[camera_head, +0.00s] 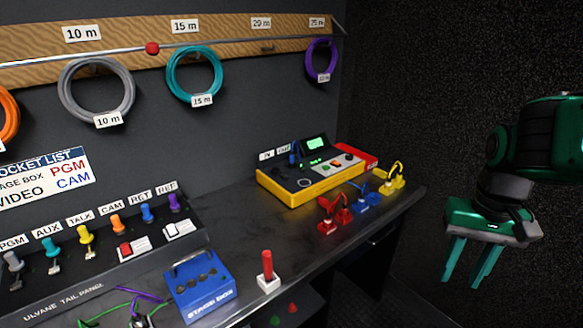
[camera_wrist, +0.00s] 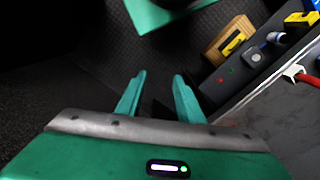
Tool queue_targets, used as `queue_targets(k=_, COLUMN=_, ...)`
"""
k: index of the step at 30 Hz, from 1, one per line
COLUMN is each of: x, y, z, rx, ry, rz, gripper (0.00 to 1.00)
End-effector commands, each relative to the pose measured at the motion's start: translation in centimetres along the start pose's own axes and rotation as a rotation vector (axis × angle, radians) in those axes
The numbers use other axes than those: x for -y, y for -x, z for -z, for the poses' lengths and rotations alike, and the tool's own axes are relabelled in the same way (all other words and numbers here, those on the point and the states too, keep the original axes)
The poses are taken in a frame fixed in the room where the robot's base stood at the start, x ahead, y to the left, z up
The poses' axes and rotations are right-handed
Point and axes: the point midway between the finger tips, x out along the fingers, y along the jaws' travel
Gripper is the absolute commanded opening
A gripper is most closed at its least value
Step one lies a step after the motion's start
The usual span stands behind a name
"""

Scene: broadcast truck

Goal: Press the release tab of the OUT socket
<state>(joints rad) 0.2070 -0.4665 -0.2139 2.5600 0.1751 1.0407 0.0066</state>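A yellow tester box (camera_head: 292,188) stands on the bench at the back right. Two small white tags rise behind it, the IN tag (camera_head: 266,155) and the OUT tag (camera_head: 284,150). A dark blue plug (camera_head: 294,157) shows close to the OUT tag. The OUT socket's release tab is too small to make out. My gripper (camera_head: 464,280) hangs at the right, off the bench and well apart from the tester. In the wrist view its two green fingers (camera_wrist: 158,78) are apart with nothing between them.
Red (camera_head: 328,222), blue (camera_head: 361,201) and yellow (camera_head: 392,181) cabled connectors stand along the bench's right side, in front of the tester. A red upright handle (camera_head: 267,266) and a blue stage box (camera_head: 200,287) are nearer. Coiled cables hang above. Open floor lies under my gripper.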

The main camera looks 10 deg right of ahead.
Motion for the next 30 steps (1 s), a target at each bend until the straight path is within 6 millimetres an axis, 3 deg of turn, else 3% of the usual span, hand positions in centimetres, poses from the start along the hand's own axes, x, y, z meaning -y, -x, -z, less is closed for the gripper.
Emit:
queue_targets(k=3, x=0.00, y=0.00, z=0.00, rx=0.000, ry=0.000, rz=0.000, gripper=0.34)
queue_targets(k=8, x=0.00, y=0.00, z=0.00, rx=0.000, ry=0.000, rz=0.000, gripper=0.00)
queue_targets(k=30, x=0.00, y=0.00, z=0.00, rx=0.000, ry=0.000, rz=0.000, gripper=0.00)
